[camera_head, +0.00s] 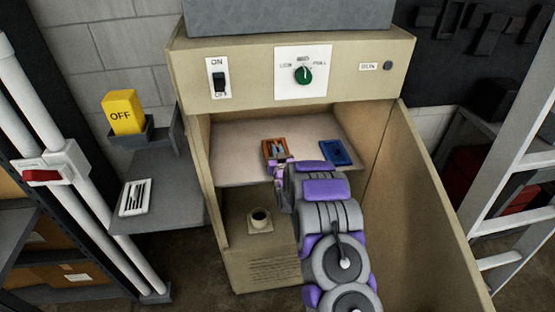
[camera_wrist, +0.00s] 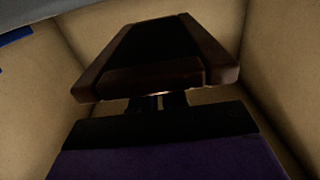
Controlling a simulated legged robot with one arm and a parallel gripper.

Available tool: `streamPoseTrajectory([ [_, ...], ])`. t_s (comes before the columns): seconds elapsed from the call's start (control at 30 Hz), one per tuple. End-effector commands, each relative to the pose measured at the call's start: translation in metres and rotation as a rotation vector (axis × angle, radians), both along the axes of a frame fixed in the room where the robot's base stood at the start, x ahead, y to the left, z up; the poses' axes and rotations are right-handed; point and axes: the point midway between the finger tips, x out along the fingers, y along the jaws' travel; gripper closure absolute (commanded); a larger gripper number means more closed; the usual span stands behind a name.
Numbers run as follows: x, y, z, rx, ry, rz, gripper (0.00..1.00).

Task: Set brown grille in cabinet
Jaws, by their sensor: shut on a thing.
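The brown grille (camera_head: 267,150) is a small rectangular frame at the tip of my gripper (camera_head: 281,164), inside the open cabinet (camera_head: 222,200). In the wrist view the brown grille (camera_wrist: 100,82) fills the upper middle, with a dark centre between brown sides. My gripper (camera_wrist: 160,102) is shut on its near edge. In the head view the grille appears over the pale upper shelf (camera_head: 233,137); I cannot tell whether it touches the shelf. My arm hides part of the cabinet's interior.
A blue grille (camera_head: 336,152) lies on the shelf to the right. A square piece with a dark round centre (camera_head: 260,219) sits lower left. The cabinet's open door (camera_head: 430,200) stands right. A side shelf (camera_head: 165,190) holds a white striped piece (camera_head: 135,197); a yellow OFF block (camera_head: 123,111) stands behind.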

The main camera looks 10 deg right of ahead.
Motion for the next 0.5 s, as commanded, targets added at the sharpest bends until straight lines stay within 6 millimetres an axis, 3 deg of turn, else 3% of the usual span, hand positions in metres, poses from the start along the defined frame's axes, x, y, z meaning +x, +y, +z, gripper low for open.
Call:
streamPoseTrajectory([
  [0.17,0.004,-0.001,-0.006,0.000,0.003,0.000,1.00],
  [0.4,0.004,0.000,-0.036,0.000,0.002,0.000,1.00],
  [0.5,0.004,-0.001,-0.036,0.000,0.000,0.000,1.00],
])
